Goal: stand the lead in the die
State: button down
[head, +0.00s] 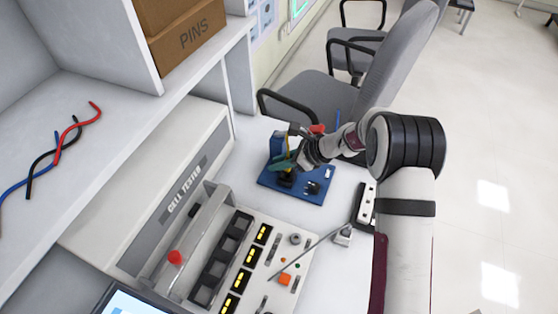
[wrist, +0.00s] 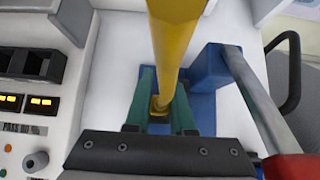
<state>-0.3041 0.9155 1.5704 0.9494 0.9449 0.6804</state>
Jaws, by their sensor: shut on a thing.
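The lead shows as a thick yellow rod (wrist: 176,45) in the wrist view, running from the top edge down to a narrower gold end between my green fingers. My gripper (wrist: 162,98) is shut on it. In the head view, my gripper (head: 287,162) is over the left part of a blue press (head: 278,143) on a blue base plate (head: 312,196). A small dark block (head: 286,179), perhaps the die, is just below my fingers. I cannot tell whether the lead's lower end touches or sits in it; the fingers hide this.
The press's lever ends in a red grip (wrist: 292,166), close to my gripper's right. A cell tester (head: 180,190) with a panel of switches and slots is at the left and front. Red, black and blue wires (head: 62,145) lie on the shelf. Chairs (head: 330,98) stand behind the bench.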

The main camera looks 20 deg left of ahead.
jog(key=shift+f, duration=1.35)
jog(key=c, duration=0.7)
grip_release()
jog(key=v, duration=1.5)
jog(key=shift+d+r, duration=0.3)
jog(key=s+d+r+n+h, duration=0.2)
jog(key=s+d+r+n, duration=0.2)
jog(key=s+r, duration=0.35)
jog(key=s+d+n+h, duration=0.2)
jog(key=s+d+n, duration=0.2)
jog(key=s, duration=0.7)
jog(key=s+d+n+h, duration=0.3)
jog(key=s+d, duration=0.3)
jog(key=s, duration=0.5)
jog(key=shift+s+d+n, duration=0.35)
jog(key=shift+d+n, duration=0.05)
jog(key=shift+n, duration=0.3)
